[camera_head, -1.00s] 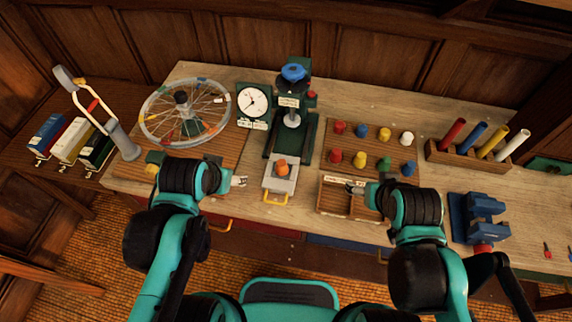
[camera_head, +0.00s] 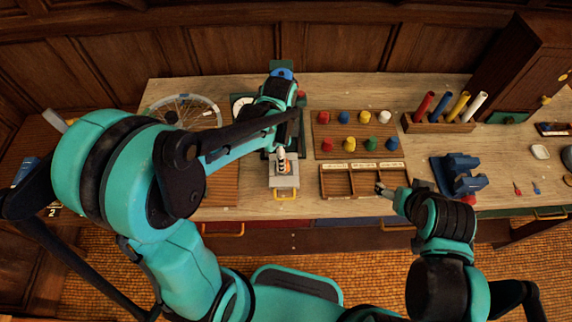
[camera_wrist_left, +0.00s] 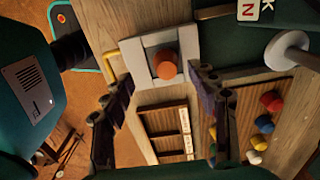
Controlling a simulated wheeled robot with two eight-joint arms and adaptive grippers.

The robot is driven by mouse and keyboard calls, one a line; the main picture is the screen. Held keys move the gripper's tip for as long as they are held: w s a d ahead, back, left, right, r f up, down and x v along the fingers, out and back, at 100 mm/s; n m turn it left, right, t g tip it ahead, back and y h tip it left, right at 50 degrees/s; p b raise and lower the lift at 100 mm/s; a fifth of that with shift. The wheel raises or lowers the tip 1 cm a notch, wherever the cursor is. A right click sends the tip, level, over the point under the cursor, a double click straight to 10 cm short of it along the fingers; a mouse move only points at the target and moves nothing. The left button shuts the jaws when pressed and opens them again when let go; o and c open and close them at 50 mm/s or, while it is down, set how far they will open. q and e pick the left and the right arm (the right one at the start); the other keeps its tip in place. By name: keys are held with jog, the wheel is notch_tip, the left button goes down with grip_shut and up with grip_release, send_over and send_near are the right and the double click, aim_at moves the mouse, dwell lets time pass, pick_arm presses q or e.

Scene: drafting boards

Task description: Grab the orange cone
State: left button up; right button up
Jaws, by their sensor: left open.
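The orange cone (camera_wrist_left: 165,65) sits on a pale grey block with a yellow handle; the block (camera_head: 284,184) stands near the bench's front edge in the head view. My left gripper (camera_head: 282,160) reaches down over the block from above and largely hides the cone there. In the left wrist view my left gripper (camera_wrist_left: 163,88) is open, its two dark fingers wide apart. The cone shows beyond the fingertips, between their lines, with no contact visible. My right gripper (camera_head: 382,188) is by the right end of the divided wooden tray, and its jaw opening is too small to tell.
The divided tray (camera_head: 337,196) lies right of the block. Behind it, a board (camera_head: 324,146) carries several coloured pegs. A press with a blue knob (camera_head: 283,74) stands behind the block, partly hidden by my left arm. A blue vise (camera_head: 457,174) is farther right.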

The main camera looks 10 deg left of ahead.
pick_arm(q)
jog(key=f, duration=0.1)
jog(key=f+b, duration=0.1)
jog(key=f, duration=0.1)
jog(key=w+f, duration=0.1)
jog(key=f, duration=0.1)
jog(key=shift+d+f+b, duration=0.2)
jog(key=shift+d+b, duration=0.1)
jog(key=shift+b, duration=0.05)
grip_shut()
